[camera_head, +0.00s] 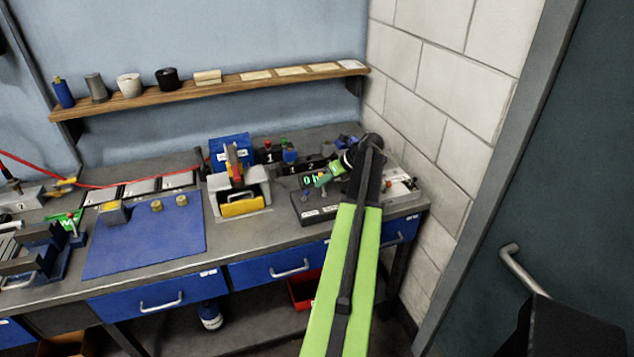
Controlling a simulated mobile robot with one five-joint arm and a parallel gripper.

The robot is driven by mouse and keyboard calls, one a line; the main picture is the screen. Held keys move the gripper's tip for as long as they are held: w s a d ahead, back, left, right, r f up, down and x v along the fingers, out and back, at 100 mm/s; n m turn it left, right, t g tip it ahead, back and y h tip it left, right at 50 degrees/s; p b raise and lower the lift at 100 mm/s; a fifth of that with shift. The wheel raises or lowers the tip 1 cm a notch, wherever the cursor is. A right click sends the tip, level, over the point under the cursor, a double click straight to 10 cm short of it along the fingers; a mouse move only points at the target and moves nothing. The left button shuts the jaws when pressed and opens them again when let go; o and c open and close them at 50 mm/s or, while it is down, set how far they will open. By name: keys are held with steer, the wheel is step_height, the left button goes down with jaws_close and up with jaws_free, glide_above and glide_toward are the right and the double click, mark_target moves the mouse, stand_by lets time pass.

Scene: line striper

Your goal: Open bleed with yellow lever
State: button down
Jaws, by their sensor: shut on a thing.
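My green arm reaches up from the bottom to the right end of the bench and bends left at its dark wrist. No yellow lever shows clearly at the jaws, and my arm hides part of the block. A yellow bar (240,206) crosses that unit's front.
A blue mat (145,245) with small brass-coloured pieces lies on the bench to the left. Black blocks marked with white numbers (268,157) stand behind my gripper. A block wall (450,100) closes off the right side. A wooden shelf (215,86) runs above the bench.

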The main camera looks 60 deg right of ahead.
steer(key=shift+w+r, duration=0.25)
steer(key=shift+w, duration=0.2)
steer(key=c, duration=1.7)
jaws_free()
steer(key=shift+d, duration=0.1)
steer(key=shift+o, duration=1)
steer(key=shift+w+f, duration=0.15)
steer(key=shift+f, duration=0.05)
steer(key=shift+s, duration=0.25)
steer(key=p+v, duration=1.3)
steer(key=v, duration=0.4)
steer(key=shift+s, duration=0.15)
steer(key=shift+r, duration=0.1)
